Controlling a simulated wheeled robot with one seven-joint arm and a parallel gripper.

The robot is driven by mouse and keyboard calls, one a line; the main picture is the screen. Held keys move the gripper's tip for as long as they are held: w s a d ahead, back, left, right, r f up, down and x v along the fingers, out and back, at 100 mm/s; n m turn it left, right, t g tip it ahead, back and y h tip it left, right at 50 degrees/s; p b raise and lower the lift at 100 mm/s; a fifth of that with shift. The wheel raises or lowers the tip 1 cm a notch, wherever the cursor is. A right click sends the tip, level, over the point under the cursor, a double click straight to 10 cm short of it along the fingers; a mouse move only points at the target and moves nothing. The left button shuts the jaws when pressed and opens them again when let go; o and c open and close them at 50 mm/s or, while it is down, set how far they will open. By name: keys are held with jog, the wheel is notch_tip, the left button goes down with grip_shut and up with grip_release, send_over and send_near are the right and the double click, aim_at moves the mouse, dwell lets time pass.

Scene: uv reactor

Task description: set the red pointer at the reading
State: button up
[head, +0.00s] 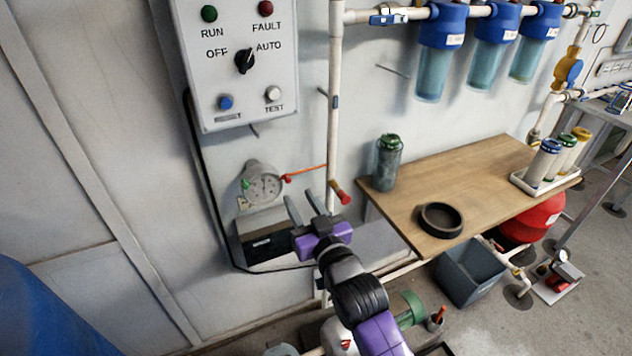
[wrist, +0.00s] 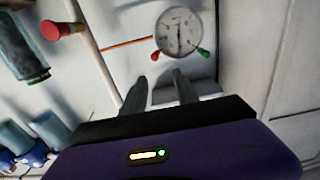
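A round white dial gauge (head: 264,184) is on the wall below the control box. It also shows in the wrist view (wrist: 177,32), with a dark needle across its face. A red knob (head: 286,178) sits at its rim, on the right in the head view. A green marker (head: 246,184) is on the opposite side. In the wrist view the red knob (wrist: 156,53) is lower left and the green one (wrist: 204,53) lower right. The scale figures are too small to read. My gripper (head: 299,197) is open and empty, below and right of the gauge, apart from it.
A thin orange-red line (head: 308,171) runs from beside the gauge toward the vertical pipe (head: 334,110). A red-handled valve (head: 342,196) is right of my gripper. A dark box (head: 268,242) lies below the gauge. The control box (head: 240,60) hangs above.

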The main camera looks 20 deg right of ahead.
aim_at(289, 182)
jog(key=shift+g, duration=0.3)
jog(key=w, duration=0.2)
jog(key=w+f, duration=0.1)
jog(key=w, duration=0.2)
jog(key=w+p, duration=0.1)
jog(key=w, duration=0.1)
jog(key=shift+w+d+f, duration=0.25)
jog(key=shift+w+d, duration=0.1)
grip_shut()
dwell(1.0)
